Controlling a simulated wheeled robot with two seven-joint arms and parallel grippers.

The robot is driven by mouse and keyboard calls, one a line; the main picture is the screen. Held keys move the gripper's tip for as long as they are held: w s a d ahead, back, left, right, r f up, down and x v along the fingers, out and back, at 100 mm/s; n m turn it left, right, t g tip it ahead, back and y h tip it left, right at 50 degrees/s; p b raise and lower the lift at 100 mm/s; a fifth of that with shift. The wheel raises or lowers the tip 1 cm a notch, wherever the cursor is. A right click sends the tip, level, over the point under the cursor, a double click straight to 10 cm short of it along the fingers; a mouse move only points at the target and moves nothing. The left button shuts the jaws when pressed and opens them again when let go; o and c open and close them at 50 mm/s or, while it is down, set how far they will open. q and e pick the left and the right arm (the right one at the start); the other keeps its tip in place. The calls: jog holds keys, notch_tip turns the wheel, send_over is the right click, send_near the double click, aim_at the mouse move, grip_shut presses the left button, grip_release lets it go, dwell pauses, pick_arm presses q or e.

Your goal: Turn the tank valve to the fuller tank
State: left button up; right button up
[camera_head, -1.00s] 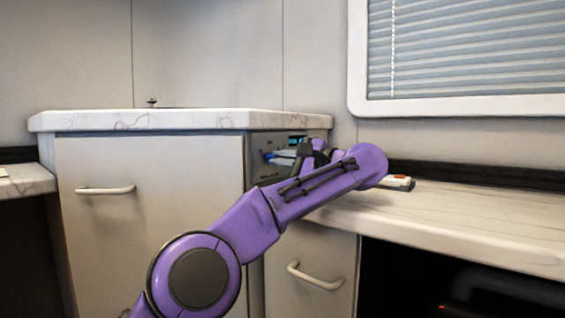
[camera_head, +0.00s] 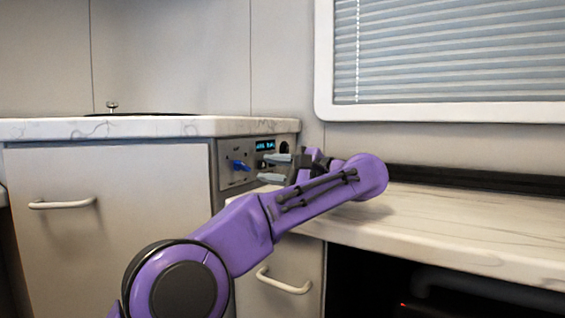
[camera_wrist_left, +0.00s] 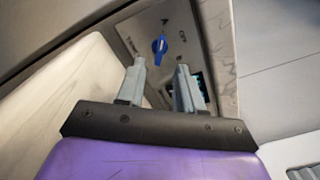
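The tank valve is a blue knob (camera_head: 240,165) on a grey panel (camera_head: 228,178) set in the end of the cabinet. My left gripper (camera_head: 273,168) is open, its two pale fingers apart just right of the knob and not touching it. In the left wrist view the blue knob (camera_wrist_left: 159,45) lies beyond the open fingertips (camera_wrist_left: 160,65), with nothing between them. Small lettering surrounds the knob, too small to read surely. A lit cyan display (camera_head: 265,145) sits above right of the knob; its levels are not readable. My right gripper is out of view.
A marbled counter (camera_head: 440,225) runs to the right, below a window with blinds (camera_head: 450,55). The cabinet's marbled top (camera_head: 150,127) overhangs the panel. Drawer handles (camera_head: 62,203) stick out in front. Open air lies right of my arm above the counter.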

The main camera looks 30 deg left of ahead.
pick_arm(q)
jog(key=d, duration=0.1)
jog(key=d+p, duration=0.1)
jog(key=d, duration=0.1)
jog(key=shift+s+d+r, duration=0.1)
jog(key=shift+d+r, duration=0.05)
jog(key=shift+r, duration=0.05)
jog(key=shift+d+f, duration=0.2)
jog(key=shift+d, duration=0.2)
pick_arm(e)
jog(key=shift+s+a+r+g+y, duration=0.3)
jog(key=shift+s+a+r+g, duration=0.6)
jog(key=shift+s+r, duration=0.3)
